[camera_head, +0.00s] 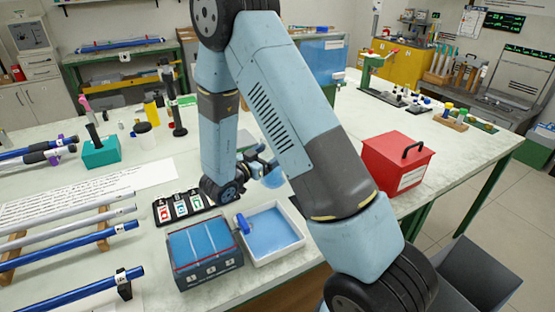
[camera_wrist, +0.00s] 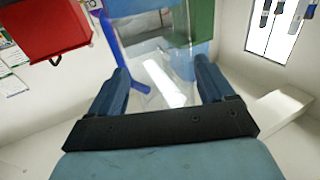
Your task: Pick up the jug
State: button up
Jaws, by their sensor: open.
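The jug (camera_wrist: 150,82) appears as a clear, see-through body with a deep blue edge or handle in the wrist view. It shows between and just beyond the two fingers, its blue part nearer the left finger. My gripper (camera_wrist: 162,68) is open, with a wide gap between its fingers, and I see no finger closed on the jug. In the head view my gripper (camera_head: 262,166) is low over the bench, behind the raised arm. The jug is not clearly visible there; my arm hides much of that area.
A white tray with a blue bottom (camera_head: 297,248) and a grey box with blue top (camera_head: 207,275) stand in front of my gripper. A red box (camera_head: 385,170) stands to the right. Rods on wooden racks (camera_head: 75,238) fill the left. A teal block (camera_head: 101,153) stands farther back.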

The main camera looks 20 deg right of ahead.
jog(key=shift+x, duration=2.05)
jog(key=shift+f, duration=0.15)
jog(key=c, duration=0.9)
